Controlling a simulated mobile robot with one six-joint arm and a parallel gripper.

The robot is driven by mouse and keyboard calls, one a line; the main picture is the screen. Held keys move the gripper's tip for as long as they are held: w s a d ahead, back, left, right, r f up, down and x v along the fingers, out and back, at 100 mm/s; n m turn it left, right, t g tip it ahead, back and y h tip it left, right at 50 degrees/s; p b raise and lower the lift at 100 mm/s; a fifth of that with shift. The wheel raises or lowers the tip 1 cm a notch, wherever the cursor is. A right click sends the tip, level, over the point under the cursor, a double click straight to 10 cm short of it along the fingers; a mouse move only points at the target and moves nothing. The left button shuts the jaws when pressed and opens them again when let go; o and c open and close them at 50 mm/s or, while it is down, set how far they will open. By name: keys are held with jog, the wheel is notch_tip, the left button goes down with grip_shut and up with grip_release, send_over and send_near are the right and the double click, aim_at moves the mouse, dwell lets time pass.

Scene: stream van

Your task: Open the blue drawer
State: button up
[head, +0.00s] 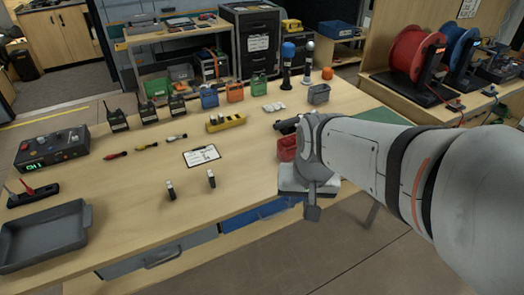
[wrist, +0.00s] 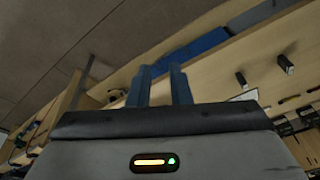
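The blue drawer (head: 258,215) is in the front of the wooden workbench, just under the top, right of a grey drawer. Its front looks flush with the bench, and my wrist covers its right end in the head view. In the wrist view its blue front (wrist: 205,44) runs beyond my fingertips. My gripper (wrist: 161,72) is open, with a narrow empty gap between its two fingers. The fingertips overlap the near end of the blue front in the picture; I cannot tell whether they touch it. I cannot make out the drawer's handle.
The grey drawer (head: 160,258) has a bar handle. On the workbench (head: 120,195) are a grey tray (head: 45,236), a clipboard (head: 201,155), radios and a red bin (head: 287,148) close beside my wrist. The floor in front of the bench is clear.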

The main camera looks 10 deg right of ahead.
jog(key=w+f+m+b, duration=0.3)
jog(key=w+f+m, duration=0.3)
jog(key=w+f, duration=0.3)
jog(key=m+b, duration=0.2)
jog(key=m, duration=0.3)
send_near(278, 213)
jog(key=shift+m+g, duration=0.4)
jog(key=shift+m, duration=0.1)
jog(key=f, duration=0.2)
jog(key=w+f, duration=0.1)
jog(key=f, duration=0.3)
jog(key=shift+w+d+f+b, duration=0.1)
jog(key=shift+w+d+b, duration=0.05)
jog(key=shift+w+b, duration=0.2)
jog(key=shift+w+f+y, duration=0.1)
jog(key=shift+f+y, duration=0.2)
jog(key=shift+f, duration=0.3)
jog(key=shift+c, duration=0.6)
grip_shut()
